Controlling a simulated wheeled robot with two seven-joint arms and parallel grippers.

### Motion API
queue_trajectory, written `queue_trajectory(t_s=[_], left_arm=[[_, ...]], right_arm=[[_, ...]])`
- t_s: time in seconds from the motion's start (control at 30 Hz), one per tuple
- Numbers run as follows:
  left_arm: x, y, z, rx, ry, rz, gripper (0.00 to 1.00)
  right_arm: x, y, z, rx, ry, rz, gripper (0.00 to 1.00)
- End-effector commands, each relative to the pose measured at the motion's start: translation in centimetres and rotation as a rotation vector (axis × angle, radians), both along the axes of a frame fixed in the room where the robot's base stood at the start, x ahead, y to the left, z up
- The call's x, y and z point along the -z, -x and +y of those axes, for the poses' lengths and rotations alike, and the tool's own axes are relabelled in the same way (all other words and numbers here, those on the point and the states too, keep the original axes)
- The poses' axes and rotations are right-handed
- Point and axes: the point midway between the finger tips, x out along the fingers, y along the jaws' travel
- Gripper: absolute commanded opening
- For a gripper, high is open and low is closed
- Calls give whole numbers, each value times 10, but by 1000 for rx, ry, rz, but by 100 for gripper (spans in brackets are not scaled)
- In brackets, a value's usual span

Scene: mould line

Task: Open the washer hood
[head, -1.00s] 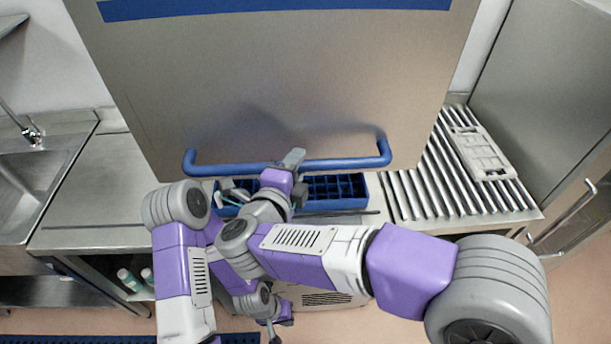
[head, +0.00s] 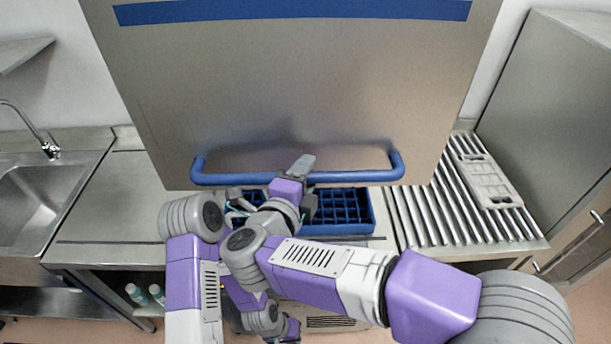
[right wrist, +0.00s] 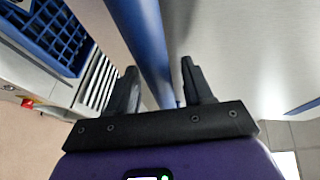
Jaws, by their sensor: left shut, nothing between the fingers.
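The washer hood (head: 300,85) is a large grey metal panel with a blue stripe near its top. Its blue bar handle (head: 355,177) runs along the lower edge, and it also shows in the right wrist view (right wrist: 145,45). My right gripper (head: 302,165) is at the middle of the handle. In the right wrist view, its two dark fingers (right wrist: 160,85) stand apart on either side of the bar, with a gap visible beside the right finger. My left gripper (head: 285,330) is shut and empty, low in front of the counter, partly hidden by my arm.
A blue rack (head: 345,228) with compartments shows below the hood's edge, partly covered by my arms. A roller track (head: 430,215) with a pale grey tray (head: 487,182) lies right. A sink (head: 35,200) and bare counter (head: 110,215) are left.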

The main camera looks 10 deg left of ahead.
Motion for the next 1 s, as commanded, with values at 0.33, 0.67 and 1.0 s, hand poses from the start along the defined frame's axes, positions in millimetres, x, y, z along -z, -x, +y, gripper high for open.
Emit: queue_trajectory(t_s=[0.33, 0.67, 1.0], left_arm=[[1, 0, 0, 0, 0, 0, 0], [7, 0, 0, 0, 0, 0, 0], [8, 0, 0, 0, 0, 0, 0]], right_arm=[[-1, 8, 2, -2, 0, 0, 51], [-10, 59, 10, -3, 0, -1, 51], [-14, 74, 12, 1, 1, 0, 51]])
